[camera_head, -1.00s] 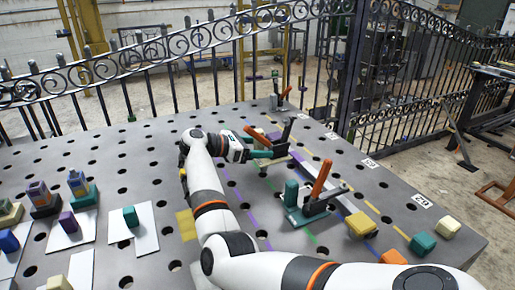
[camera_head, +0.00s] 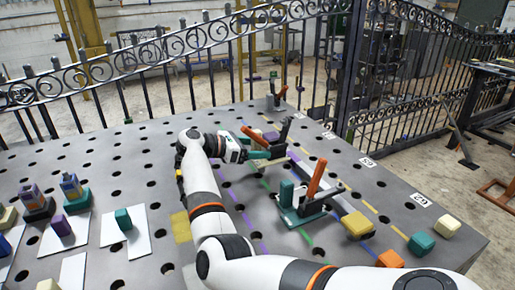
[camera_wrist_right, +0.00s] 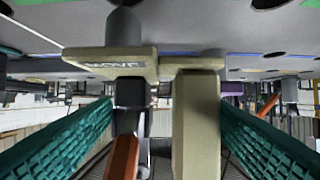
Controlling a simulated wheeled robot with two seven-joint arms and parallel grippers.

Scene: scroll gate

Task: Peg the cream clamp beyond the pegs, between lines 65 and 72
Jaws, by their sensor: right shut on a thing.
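My right gripper (camera_head: 268,150) is over the far middle of the table, its teal fingers on either side of the cream clamp. In the right wrist view the clamp's cream body (camera_wrist_right: 196,120) stands between the two teal fingers, with a cream plate near the grey tabletop and an orange handle (camera_wrist_right: 124,157). The same orange handle (camera_head: 252,134) shows in the head view, slanting left. The clamp's base is mostly hidden by the gripper. My left gripper is out of view.
A teal clamp (camera_head: 290,194) with an orange lever stands nearer, beside a grey bar (camera_head: 330,186) and a yellow block (camera_head: 357,225). A grey clamp (camera_head: 271,101) stands at the far edge. Teal (camera_head: 421,243), cream (camera_head: 447,226) and orange (camera_head: 390,258) blocks lie front right.

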